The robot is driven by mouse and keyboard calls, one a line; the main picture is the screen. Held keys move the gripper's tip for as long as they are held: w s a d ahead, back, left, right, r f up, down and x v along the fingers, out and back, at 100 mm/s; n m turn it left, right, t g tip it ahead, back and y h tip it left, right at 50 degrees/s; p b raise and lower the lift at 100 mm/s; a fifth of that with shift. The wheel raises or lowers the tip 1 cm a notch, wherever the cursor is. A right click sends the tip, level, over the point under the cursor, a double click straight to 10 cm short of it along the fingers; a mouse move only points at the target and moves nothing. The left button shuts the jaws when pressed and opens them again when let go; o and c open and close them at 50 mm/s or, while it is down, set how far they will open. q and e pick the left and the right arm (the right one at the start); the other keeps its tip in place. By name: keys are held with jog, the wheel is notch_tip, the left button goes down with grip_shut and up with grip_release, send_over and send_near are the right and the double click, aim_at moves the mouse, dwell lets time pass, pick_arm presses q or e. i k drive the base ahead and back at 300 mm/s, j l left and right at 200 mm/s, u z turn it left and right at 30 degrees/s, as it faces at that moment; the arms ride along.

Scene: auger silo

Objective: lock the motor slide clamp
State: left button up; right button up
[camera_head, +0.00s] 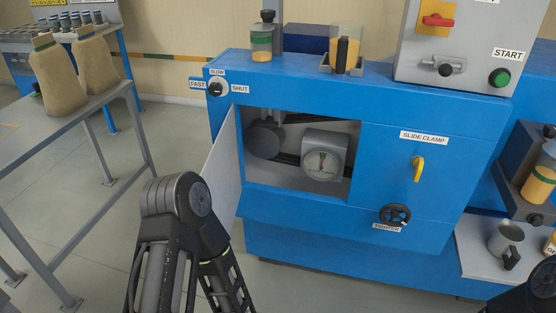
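The slide clamp is a yellow lever (418,168) on the blue machine's front panel, just below the white SLIDE CLAMP label (424,137). It points down, close to vertical. Left of it is an open compartment with a dark round drum (265,139) and a grey box with a dial gauge (324,160). My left arm rises at the lower left, in front of the open door, apart from the lever. My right arm shows only as a dark piece in the bottom right corner. Neither gripper's fingertips are visible.
The grey open door (224,165) sticks out at the compartment's left. A grey control box (455,45) stands on top. A shelf with a metal mug (506,240) is at right. Sacks (58,75) stand on the left table.

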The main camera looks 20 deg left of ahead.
aim_at(418, 162)
jog(key=i+j+z, duration=0.2)
jog(key=j, duration=0.7)
jog(key=j+z, duration=0.2)
jog(key=j, duration=0.7)
jog(key=i+l, duration=0.35)
